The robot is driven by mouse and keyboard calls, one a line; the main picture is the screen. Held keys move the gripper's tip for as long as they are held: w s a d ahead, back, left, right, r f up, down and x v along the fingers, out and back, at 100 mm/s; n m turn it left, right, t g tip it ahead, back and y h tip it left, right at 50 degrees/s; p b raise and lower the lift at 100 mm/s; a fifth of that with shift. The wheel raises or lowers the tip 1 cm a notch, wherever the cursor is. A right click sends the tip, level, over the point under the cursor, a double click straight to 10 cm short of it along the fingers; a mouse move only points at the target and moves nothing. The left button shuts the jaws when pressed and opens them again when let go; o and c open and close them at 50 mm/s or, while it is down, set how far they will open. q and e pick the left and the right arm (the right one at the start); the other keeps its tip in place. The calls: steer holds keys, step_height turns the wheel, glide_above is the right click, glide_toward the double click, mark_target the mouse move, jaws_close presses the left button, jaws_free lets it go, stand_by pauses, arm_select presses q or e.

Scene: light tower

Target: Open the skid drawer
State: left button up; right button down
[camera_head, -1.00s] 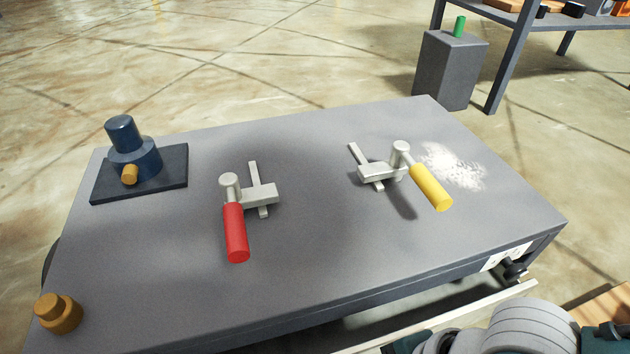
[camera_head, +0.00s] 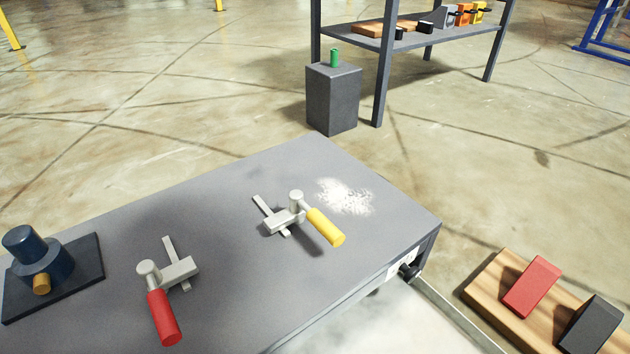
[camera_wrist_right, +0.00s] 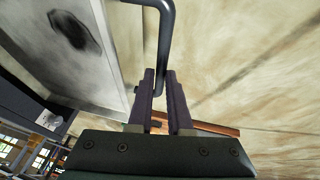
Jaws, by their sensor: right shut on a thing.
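The grey skid top (camera_head: 230,180) fills the lower left of the head view. Its drawer (camera_head: 375,325) shows as a pale surface below the skid's front edge, with a metal side rail running to the lower right. The drawer stands at least partly out; its front is below the picture. In the right wrist view, my right gripper (camera_wrist_right: 163,85) is shut on the dark bent bar of the handle (camera_wrist_right: 166,30). A pale panel with a grey rim (camera_wrist_right: 112,60) lies left of the handle. My left gripper is not in view.
On the skid top are a red-handled clamp (camera_head: 165,315), a yellow-handled clamp (camera_head: 325,227), a blue cylinder (camera_head: 40,255) on a dark plate and a white powdery patch (camera_head: 345,196). A wooden board (camera_head: 490,285) with red and black blocks lies right. A shelf stands behind.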

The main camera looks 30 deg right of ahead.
steer(key=shift+w+d+f, duration=0.1)
steer(key=c, duration=0.8)
jaws_free()
steer(key=shift+c, duration=0.2)
steer(key=p+v, duration=0.8)
steer(key=v, duration=0.2)
